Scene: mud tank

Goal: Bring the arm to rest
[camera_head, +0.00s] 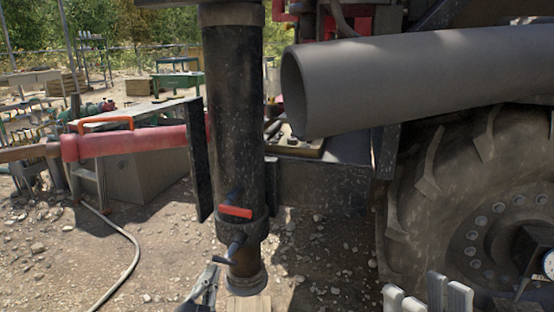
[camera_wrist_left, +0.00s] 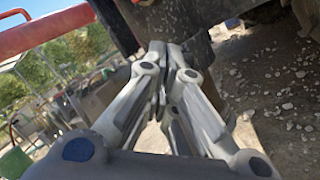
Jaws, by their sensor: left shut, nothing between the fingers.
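My left gripper (camera_head: 210,273) is at the bottom of the head view, just left of the lower end of a dark vertical pipe. Its fingers are together with nothing between them. In the left wrist view the grey-white fingers (camera_wrist_left: 168,55) meet in front of a dark metal part; whether they touch it cannot be told. My right gripper (camera_head: 426,294) shows only as light grey finger parts at the bottom edge, in front of the big tyre. Most of it is cut off, so its opening is unclear.
The dark vertical pipe (camera_head: 233,120) has a red-handled valve (camera_head: 236,211) low down. A wide grey pipe (camera_head: 400,80) crosses the upper right above the tyre (camera_head: 450,190). A red cylinder (camera_head: 140,141) lies at left. Gravelly ground with a pale hose (camera_head: 125,250) is at lower left.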

